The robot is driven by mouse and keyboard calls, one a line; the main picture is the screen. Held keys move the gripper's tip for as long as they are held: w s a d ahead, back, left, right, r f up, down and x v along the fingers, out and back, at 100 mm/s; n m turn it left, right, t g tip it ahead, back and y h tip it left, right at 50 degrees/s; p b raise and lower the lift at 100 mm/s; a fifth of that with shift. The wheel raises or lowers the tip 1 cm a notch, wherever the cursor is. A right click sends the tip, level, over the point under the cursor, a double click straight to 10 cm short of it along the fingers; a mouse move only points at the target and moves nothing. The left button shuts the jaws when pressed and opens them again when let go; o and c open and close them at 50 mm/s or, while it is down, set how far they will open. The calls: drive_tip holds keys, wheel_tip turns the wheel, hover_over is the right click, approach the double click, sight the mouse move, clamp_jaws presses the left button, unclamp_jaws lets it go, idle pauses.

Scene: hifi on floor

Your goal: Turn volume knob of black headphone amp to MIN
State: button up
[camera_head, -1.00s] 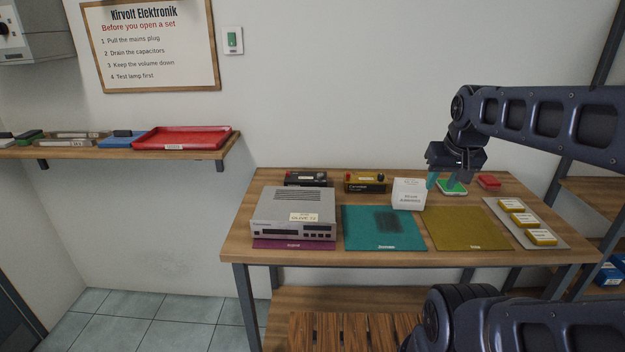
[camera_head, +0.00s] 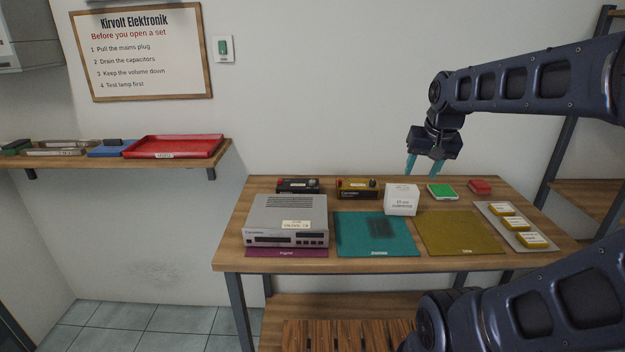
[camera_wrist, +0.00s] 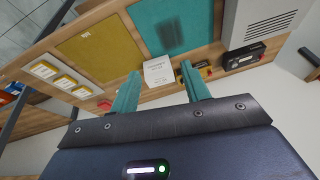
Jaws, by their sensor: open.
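The black headphone amp (camera_head: 298,186) stands at the back left of the table, behind the silver unit, which hides part of it. A red spot shows at its left end and a knob-like part on the right; the knob's setting is too small to read. It also shows in the wrist view (camera_wrist: 243,57) at the upper right. My gripper (camera_head: 424,170) is open and empty, in the air above the back of the table, well to the right of the black amp. Its two teal fingers (camera_wrist: 161,88) are spread apart in the wrist view.
A gold amp (camera_head: 357,190) stands right of the black one, then a white box (camera_head: 401,201). A silver unit (camera_head: 286,222) sits in front of the black amp. Green (camera_head: 442,191) and red (camera_head: 480,187) items lie at the back right. Teal (camera_head: 352,246) and yellow (camera_head: 462,245) mats are mostly clear.

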drive_tip(key=w+a+r+m+g, duration=0.1)
drive_tip(key=w+a+m, duration=0.1)
drive_tip(key=w, duration=0.4)
drive_tip(key=w+a+r+m, duration=0.1)
drive_tip(key=w+a, duration=0.1)
drive_tip(key=w, duration=0.3)
drive_tip(key=m+g, duration=0.3)
drive_tip(key=m, duration=0.6)
hover_over(312, 181)
wheel_tip(312, 181, down, 14)
wheel_tip(312, 181, down, 10)
drive_tip(key=shift+w+d+f, duration=0.1)
drive_tip(key=shift+w+f, duration=0.05)
drive_tip(key=shift+f, duration=0.05)
drive_tip(key=c, duration=1)
